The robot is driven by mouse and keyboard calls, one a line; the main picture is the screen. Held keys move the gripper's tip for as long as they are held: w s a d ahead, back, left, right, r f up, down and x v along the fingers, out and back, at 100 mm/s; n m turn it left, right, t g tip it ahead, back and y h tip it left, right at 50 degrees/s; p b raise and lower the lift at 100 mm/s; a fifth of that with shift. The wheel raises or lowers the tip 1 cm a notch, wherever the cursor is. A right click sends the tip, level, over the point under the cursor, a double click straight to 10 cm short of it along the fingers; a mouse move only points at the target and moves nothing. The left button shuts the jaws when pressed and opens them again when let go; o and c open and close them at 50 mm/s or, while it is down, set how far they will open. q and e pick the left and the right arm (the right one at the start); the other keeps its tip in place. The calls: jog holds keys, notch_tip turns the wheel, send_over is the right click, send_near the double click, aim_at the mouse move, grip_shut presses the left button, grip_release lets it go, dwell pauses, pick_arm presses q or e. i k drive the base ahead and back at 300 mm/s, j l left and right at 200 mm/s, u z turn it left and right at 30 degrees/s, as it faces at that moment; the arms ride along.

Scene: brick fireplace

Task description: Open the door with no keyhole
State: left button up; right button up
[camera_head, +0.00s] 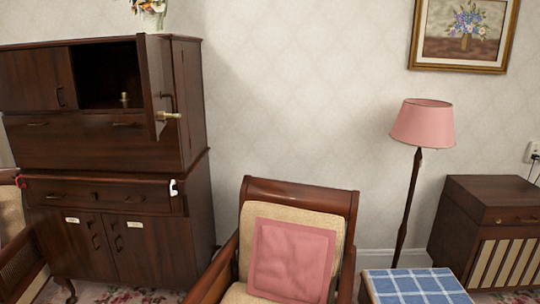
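A dark wooden cabinet (95,155) stands at the left against the wall. Its upper right door (155,70) is swung open towards me, with a dark handle and a brass-coloured fitting (168,116) near its lower edge. The upper left door (28,82) looks shut and has a dark handle. The two lower doors, left (72,248) and right (150,255), are shut. Each has a dark handle and a small pale label near its top. Keyholes are too small to make out. Neither of my grippers is in view.
A small brass-coloured object (125,99) is inside the open compartment. An armchair (300,195), blue checked stool (415,285), pink lamp (424,125) and low cabinet (490,235) stand to the right.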

aim_at(45, 79)
jog(key=u, duration=1.35)
jog(key=i+z, duration=0.15)
jog(key=i, duration=0.3)
jog(key=i+j+z, duration=0.15)
jog(key=i, duration=0.35)
jog(key=i+j+z, duration=0.15)
jog(key=i, duration=0.3)
jog(key=i+j+z, duration=0.15)
jog(key=i, duration=0.3)
jog(key=i+j+z, duration=0.15)
jog(key=i+j, duration=0.2)
jog(key=i, duration=0.1)
